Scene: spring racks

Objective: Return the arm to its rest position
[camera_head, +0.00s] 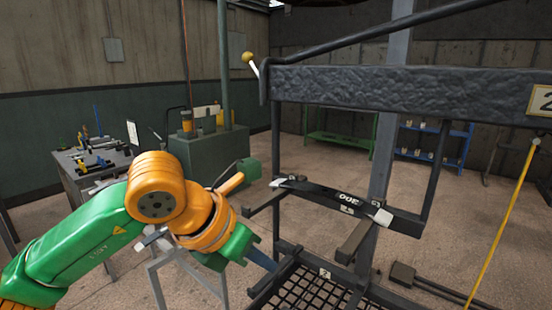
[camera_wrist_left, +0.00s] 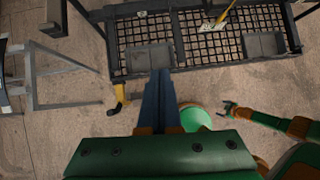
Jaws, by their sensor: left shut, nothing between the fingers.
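My left arm, green and orange, comes in from the left in the head view. Its left gripper (camera_head: 264,260) is shut and empty, with its blue-grey fingers pointing at the lower part of the dark rack (camera_head: 380,95). In the left wrist view the closed fingers of the left gripper (camera_wrist_left: 160,98) point towards the rack's mesh shelf (camera_wrist_left: 205,52); I cannot tell whether they touch it. A second green and orange arm with a small dark gripper (camera_wrist_left: 229,108), seemingly my right one, shows at the right of the wrist view, too small to read.
The rack's bars and side arms stand close to my left gripper. A grey metal stand (camera_head: 180,266) is beside the left arm. A workbench with tools (camera_head: 92,165) stands at the left and a green cabinet (camera_head: 212,158) behind. Open floor (camera_head: 320,165) lies behind the rack.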

